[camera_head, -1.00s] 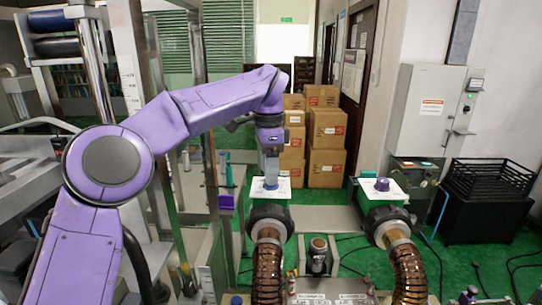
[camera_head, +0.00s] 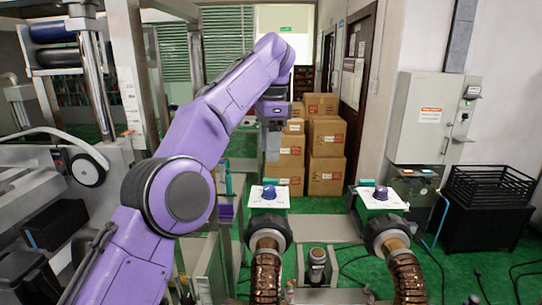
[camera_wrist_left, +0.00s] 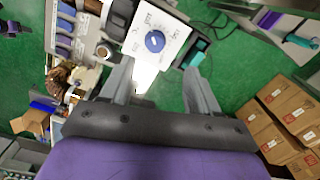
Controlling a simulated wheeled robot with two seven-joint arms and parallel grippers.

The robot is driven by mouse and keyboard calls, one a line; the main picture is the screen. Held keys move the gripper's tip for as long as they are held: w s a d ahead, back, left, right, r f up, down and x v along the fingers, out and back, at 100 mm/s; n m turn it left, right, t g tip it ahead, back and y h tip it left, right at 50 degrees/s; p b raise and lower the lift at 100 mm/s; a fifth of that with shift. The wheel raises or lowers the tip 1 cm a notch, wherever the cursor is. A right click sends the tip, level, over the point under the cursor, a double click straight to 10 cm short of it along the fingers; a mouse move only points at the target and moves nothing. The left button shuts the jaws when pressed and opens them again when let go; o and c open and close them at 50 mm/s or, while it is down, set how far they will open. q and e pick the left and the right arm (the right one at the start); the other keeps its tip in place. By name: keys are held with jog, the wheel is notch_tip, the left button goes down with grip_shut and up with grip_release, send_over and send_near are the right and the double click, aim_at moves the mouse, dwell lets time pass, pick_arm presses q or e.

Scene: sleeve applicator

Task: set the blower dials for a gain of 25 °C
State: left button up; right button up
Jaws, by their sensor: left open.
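Two blowers with white dial plates stand in the middle of the head view. The left blower's dial (camera_head: 269,191) is a blue knob on a white plate (camera_head: 256,200). The right blower's dial (camera_head: 381,193) is a purple-blue knob on a similar plate (camera_head: 366,203). My left gripper (camera_head: 272,156) hangs above the left dial, pointing down and apart from it. In the left wrist view the gripper (camera_wrist_left: 160,88) is open and empty, with a blue dial (camera_wrist_left: 155,41) beyond its fingertips. The scale marks are too small to read surely. My right gripper is not in view.
Brown ribbed hoses (camera_head: 267,275) run from the blowers towards me. Stacked cardboard boxes (camera_head: 326,150) stand behind. A grey cabinet (camera_head: 428,115) and a black crate (camera_head: 490,188) are at the right. A small cylindrical container (camera_head: 317,266) stands between the hoses.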

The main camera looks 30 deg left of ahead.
aim_at(269, 188)
pick_arm(q)
notch_tip(269, 188, down, 10)
jog(key=n+b, duration=0.4)
jog(key=n, duration=0.2)
jog(key=n+b, duration=0.5)
jog(key=n, duration=0.2)
jog(key=shift+s+d+r+h, duration=0.1)
jog(key=shift+d+h, duration=0.05)
jog(key=shift+h, duration=0.15)
jog(key=c, duration=1)
